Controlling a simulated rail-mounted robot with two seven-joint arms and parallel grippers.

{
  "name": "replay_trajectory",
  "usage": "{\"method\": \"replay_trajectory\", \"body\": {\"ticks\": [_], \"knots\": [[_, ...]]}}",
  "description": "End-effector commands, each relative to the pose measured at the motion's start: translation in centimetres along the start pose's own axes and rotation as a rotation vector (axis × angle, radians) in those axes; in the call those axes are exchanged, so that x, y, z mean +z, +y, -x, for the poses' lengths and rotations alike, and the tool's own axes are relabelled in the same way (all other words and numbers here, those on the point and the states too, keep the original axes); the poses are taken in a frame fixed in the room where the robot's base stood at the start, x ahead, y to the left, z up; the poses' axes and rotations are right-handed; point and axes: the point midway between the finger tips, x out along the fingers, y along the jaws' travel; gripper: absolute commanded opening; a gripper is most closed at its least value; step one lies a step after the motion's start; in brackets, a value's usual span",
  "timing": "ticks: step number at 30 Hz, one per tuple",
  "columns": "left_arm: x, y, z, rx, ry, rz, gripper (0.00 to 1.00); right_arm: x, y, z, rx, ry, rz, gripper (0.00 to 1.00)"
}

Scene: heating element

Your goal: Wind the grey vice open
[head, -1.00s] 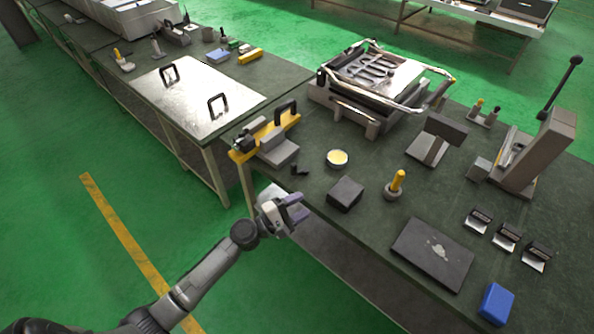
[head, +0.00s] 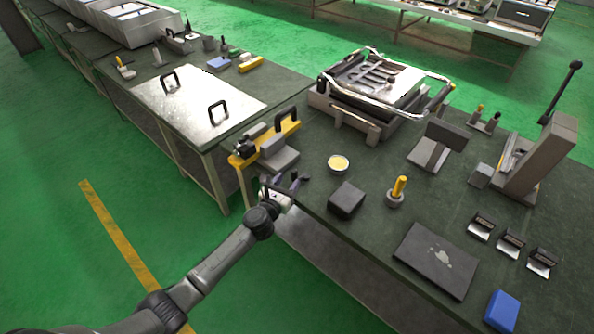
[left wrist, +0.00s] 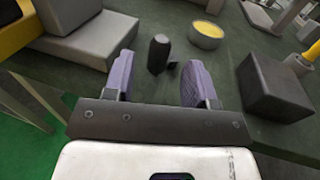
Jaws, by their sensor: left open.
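The grey vice (head: 280,157) appears to be the stepped grey block beside a yellow bar at the near left corner of the workbench; its grey blocks (left wrist: 95,38) also show at upper left in the left wrist view. A small black handle (left wrist: 158,52) stands upright just to its right; its link to the vice is not clear. My left gripper (head: 284,184) is at the bench's front edge, close to the handle. Its purple fingers (left wrist: 158,82) are open, with the handle beyond and between them, apparently untouched. My right gripper is not in view.
A dark block (head: 346,199) and a round tin with yellow contents (head: 338,163) stand to the right of the gripper. A yellow bar (head: 262,139) with a black grip is behind the vice. The metal-framed fixture (head: 372,90) stands farther back. Green floor lies clear in front.

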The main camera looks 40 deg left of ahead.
Motion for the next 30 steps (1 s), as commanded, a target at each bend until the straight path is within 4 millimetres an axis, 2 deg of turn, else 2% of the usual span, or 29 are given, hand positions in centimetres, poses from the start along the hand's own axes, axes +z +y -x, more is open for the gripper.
{"method": "replay_trajectory", "body": {"ticks": [1, 6, 12, 18, 28, 30], "knots": [[-0.2, 0.0, -1.1, 0.001, -0.002, 0.000, 0.51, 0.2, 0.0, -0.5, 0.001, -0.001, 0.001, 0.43], [-0.2, 0.0, -3.8, 0.000, -0.001, -0.001, 0.51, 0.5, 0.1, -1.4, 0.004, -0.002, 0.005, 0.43], [-0.1, 0.0, -5.9, -0.001, -0.001, 0.000, 0.51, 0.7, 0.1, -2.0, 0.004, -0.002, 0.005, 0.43], [0.0, 0.0, -6.9, -0.001, 0.000, -0.001, 0.51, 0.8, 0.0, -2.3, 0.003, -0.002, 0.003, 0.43], [0.0, 0.0, -7.0, -0.001, 0.000, -0.001, 0.51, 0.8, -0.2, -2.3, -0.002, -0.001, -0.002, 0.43], [0.0, 0.0, -7.0, -0.001, 0.000, -0.001, 0.46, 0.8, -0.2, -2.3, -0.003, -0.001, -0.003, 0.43]]}}
